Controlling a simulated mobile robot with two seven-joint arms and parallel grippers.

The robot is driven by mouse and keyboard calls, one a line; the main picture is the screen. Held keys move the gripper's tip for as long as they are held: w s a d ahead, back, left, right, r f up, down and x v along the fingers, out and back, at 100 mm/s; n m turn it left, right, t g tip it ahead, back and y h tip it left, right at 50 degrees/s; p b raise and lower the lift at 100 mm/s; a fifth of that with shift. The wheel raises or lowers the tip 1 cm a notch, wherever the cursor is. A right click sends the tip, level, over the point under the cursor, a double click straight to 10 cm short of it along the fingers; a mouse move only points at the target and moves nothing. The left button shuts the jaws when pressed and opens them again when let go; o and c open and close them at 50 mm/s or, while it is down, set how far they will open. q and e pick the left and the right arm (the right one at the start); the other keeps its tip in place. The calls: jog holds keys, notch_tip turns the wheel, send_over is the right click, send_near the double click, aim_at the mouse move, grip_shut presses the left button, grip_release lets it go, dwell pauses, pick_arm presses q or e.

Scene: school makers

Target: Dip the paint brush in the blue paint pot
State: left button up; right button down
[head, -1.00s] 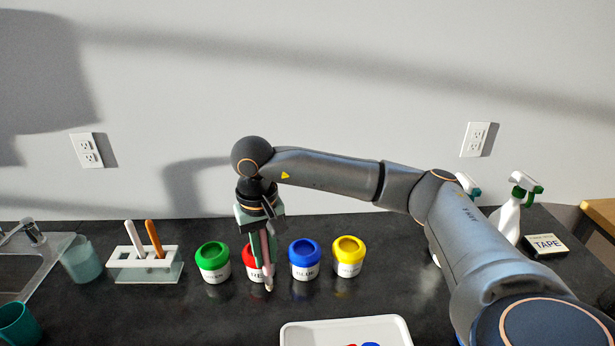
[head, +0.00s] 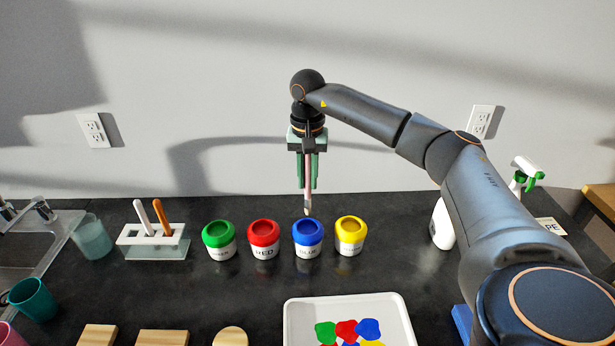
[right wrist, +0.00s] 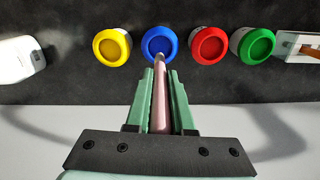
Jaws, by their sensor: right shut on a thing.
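The blue paint pot (head: 308,245) stands on the dark counter between the red and yellow pots. It also shows in the right wrist view (right wrist: 147,50). My right gripper (head: 307,184) is shut on the paint brush (head: 307,203), which has a pinkish handle and points down. The brush tip appears over the blue pot's opening in the head view. In the right wrist view the brush (right wrist: 161,90) reaches to the pot's near rim; whether it touches is unclear. My left gripper is not in view.
Green (head: 219,246), red (head: 263,246) and yellow (head: 350,240) pots stand in the same row. A brush holder (head: 140,240) is at left. A white palette tray (head: 300,318) with paint blobs lies in front. A spray bottle (head: 443,225) stands at right.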

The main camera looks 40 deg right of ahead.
aim_at(307, 213)
jog(key=shift+f+b, duration=1.35)
jog(key=shift+f, duration=0.35)
jog(key=shift+f+b, duration=1.55)
jog(key=shift+f, duration=1.9)
notch_tip(307, 213, up, 11)
jog(key=p, duration=0.9)
jog(key=shift+r, duration=0.1)
